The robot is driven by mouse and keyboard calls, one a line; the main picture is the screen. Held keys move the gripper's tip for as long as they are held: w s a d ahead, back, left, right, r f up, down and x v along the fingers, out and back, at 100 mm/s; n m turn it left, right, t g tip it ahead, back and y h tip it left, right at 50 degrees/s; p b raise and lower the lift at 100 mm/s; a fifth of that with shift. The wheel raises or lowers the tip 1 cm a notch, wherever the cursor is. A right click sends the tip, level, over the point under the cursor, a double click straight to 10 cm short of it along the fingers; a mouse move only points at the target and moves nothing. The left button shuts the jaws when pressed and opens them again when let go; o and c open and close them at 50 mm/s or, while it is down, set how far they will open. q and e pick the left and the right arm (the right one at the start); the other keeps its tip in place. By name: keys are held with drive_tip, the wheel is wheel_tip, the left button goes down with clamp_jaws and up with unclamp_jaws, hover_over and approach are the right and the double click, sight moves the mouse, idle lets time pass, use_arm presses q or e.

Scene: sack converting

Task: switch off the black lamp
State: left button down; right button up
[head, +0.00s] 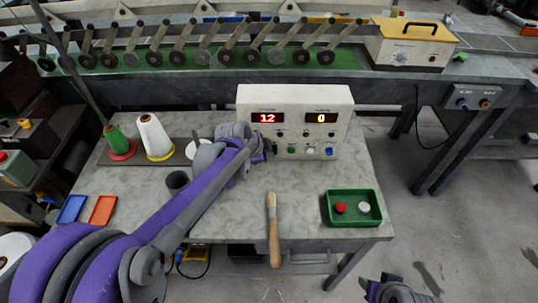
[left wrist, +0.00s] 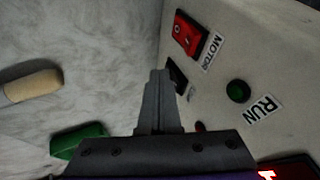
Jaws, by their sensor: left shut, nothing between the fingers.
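A pale control box (head: 294,97) stands at the back of the table. In the left wrist view a black switch (left wrist: 177,76) sits on its face beside a red switch (left wrist: 188,34) labelled MOTOR. The black switch is partly hidden by my fingers, and its label and setting cannot be read. My left gripper (head: 268,148) is shut and empty at the lower left of the box face. In the left wrist view its fingertips (left wrist: 160,74) are close beside the black switch; contact cannot be told. My right gripper (head: 385,291) shows only partly at the bottom edge.
Thread cones (head: 154,136) and a dark cup (head: 177,181) stand on the left.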

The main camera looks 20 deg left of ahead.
use_arm(q)
drive_tip(key=shift+w+r, duration=0.1)
use_arm(e)
drive_tip(key=shift+r, duration=0.1)
use_arm(q)
drive_tip(key=shift+r+p, duration=0.65)
drive_tip(key=shift+r, duration=0.1)
use_arm(e)
drive_tip(key=shift+w+r, duration=0.1)
drive_tip(key=shift+r, duration=0.45)
